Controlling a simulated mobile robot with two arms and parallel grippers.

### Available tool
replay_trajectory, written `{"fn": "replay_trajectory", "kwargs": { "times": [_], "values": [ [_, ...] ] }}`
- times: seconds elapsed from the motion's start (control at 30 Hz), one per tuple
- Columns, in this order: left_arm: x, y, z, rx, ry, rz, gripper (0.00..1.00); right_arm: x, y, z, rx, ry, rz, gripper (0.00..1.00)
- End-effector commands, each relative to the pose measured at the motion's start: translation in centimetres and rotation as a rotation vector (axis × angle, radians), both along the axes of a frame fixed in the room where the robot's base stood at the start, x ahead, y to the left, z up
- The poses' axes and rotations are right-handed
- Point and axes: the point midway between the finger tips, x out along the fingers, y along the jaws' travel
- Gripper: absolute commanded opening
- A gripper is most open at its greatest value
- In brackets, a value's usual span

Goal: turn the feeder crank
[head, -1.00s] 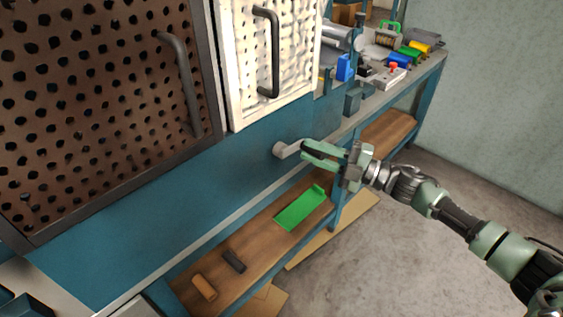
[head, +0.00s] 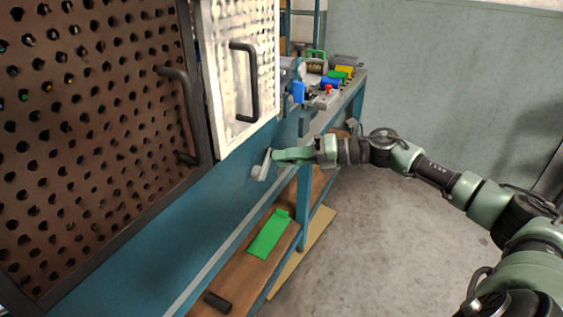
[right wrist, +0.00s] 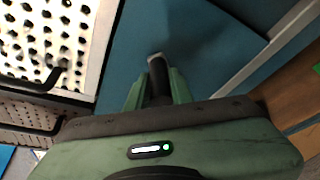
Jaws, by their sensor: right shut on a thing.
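The feeder crank (head: 263,165) sticks out from the blue front panel of the machine, below the white perforated door. It has a pale grey hub and an arm that slants upward to the right. My right gripper (head: 280,155) is shut on the crank's handle at the upper end of that arm. In the right wrist view the dark handle (right wrist: 158,77) stands between the two green fingers, with a pale metal end beyond it. My fingers hide part of the handle in the head view. My left gripper is not in view.
A brown perforated door (head: 90,150) and a white perforated door (head: 235,70) with black handles stand left and above. A lower wooden shelf holds a green tray (head: 268,235) and a black cylinder (head: 217,302). Open floor (head: 380,250) lies to the right.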

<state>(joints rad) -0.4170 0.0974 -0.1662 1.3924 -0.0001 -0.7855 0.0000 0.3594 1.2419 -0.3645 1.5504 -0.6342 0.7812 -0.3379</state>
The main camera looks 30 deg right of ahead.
Motion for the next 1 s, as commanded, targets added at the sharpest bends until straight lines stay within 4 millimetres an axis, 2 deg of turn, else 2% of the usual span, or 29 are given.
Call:
{"fn": "replay_trajectory", "kwargs": {
  "times": [0.4,0.97,1.0],
  "values": [
    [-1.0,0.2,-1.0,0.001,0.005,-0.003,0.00,-0.5,0.9,0.8,-0.177,-0.103,0.002,0.00],
    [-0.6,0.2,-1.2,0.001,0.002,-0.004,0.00,-0.6,1.0,0.8,-0.203,-0.120,0.002,0.00],
    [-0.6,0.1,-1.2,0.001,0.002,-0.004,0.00,-0.6,1.0,0.8,-0.203,-0.119,0.001,0.24]
  ]
}}
